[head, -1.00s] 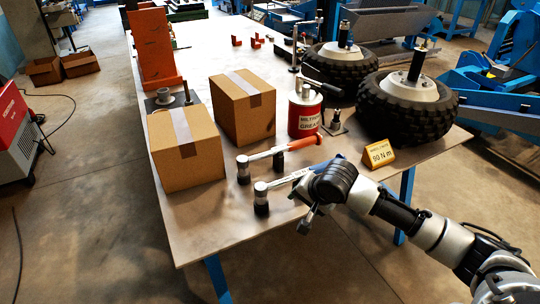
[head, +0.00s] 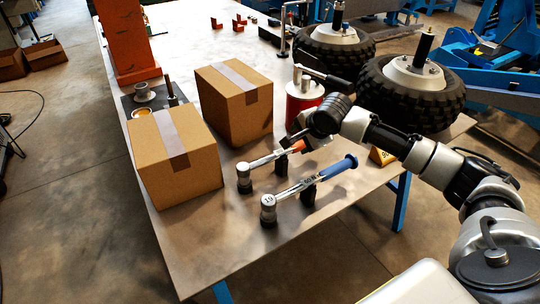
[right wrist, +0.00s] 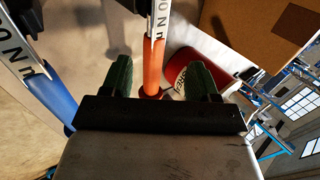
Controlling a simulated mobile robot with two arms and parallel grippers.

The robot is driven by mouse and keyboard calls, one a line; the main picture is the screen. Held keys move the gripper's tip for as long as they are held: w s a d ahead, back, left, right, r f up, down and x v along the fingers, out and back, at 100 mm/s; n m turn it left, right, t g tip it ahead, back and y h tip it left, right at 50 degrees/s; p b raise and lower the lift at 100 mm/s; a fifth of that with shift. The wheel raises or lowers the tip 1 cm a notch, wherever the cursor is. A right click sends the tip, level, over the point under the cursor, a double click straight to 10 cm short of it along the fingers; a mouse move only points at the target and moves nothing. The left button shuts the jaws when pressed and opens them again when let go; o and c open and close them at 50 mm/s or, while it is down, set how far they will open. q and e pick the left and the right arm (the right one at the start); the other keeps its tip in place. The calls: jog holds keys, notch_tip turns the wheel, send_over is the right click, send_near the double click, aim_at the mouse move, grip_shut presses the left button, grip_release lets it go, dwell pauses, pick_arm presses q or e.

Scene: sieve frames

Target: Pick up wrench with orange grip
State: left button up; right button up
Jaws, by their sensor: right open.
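The wrench with the orange grip (head: 264,159) lies on dark supports on the table, its round head to the left. Its orange grip end is partly covered by my right gripper (head: 300,141) in the head view. In the right wrist view the orange grip (right wrist: 153,63) runs between the two green-padded fingers of my right gripper (right wrist: 159,76), which are open and apart from it on both sides. A second wrench with a blue grip (head: 335,167) lies parallel, nearer the front edge; it also shows in the right wrist view (right wrist: 48,98). My left gripper is out of view.
A red grease can (head: 304,103) stands just behind the orange grip. Two cardboard boxes (head: 175,160) (head: 235,105) stand to the left. Two tyres (head: 412,94) (head: 332,50) and a yellow sign (head: 381,156) are on the right. The front table surface is clear.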

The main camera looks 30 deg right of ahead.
aim_at(296, 146)
jog(key=shift+x, duration=1.15)
jog(key=x, duration=0.5)
jog(key=shift+s+f, duration=0.25)
jog(key=shift+s, duration=0.05)
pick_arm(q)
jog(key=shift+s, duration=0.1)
pick_arm(e)
jog(key=shift+c, duration=0.2)
grip_shut()
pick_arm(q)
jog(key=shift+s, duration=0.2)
pick_arm(e)
jog(key=shift+r, duration=0.15)
